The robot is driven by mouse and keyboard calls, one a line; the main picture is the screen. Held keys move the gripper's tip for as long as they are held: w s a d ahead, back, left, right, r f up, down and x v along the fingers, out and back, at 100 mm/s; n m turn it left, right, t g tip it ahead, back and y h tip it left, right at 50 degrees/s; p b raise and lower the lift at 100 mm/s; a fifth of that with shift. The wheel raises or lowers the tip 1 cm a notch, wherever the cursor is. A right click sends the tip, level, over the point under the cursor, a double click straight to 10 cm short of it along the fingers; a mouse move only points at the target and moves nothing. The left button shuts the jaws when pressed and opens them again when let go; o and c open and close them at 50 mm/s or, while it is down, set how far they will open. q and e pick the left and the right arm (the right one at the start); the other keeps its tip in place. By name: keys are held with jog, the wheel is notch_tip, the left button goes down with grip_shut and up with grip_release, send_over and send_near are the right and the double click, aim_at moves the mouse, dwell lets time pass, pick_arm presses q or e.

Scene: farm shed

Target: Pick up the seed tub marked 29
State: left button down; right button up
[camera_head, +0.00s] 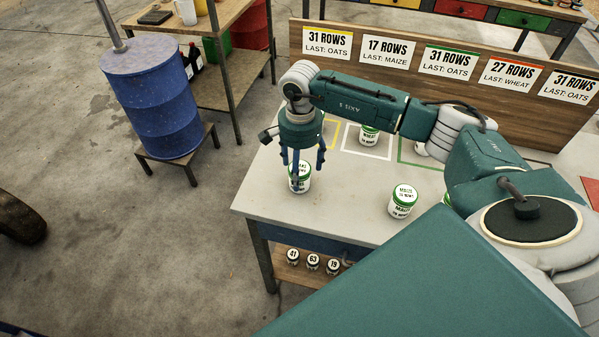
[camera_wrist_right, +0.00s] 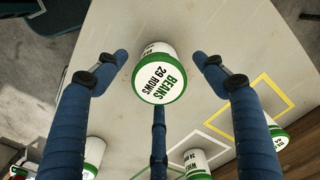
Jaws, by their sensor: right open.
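The tub marked BEANS 29 ROWS is white with green bands; it stands near the table's left front corner in the head view (camera_head: 300,181) and shows its lid in the wrist view (camera_wrist_right: 161,80). My right gripper (camera_head: 303,165) points down just over this tub, with its blue fingers spread. In the wrist view the open fingers of my right gripper (camera_wrist_right: 160,62) lie around the tub with gaps at the sides. Whether any finger touches it cannot be told. My left gripper is out of view.
A MAIZE tub (camera_head: 403,202) stands to the right on the grey table (camera_head: 345,210). A WHEAT tub (camera_head: 369,136) stands in a white outlined square. Another tub is mostly hidden by my arm. A board with row cards (camera_head: 388,50) closes the back. A blue barrel (camera_head: 152,100) stands left.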

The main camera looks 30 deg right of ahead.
jog(key=shift+f, duration=0.2)
jog(key=shift+r, duration=0.1)
jog(key=c, duration=1.4)
jog(key=shift+o, duration=0.2)
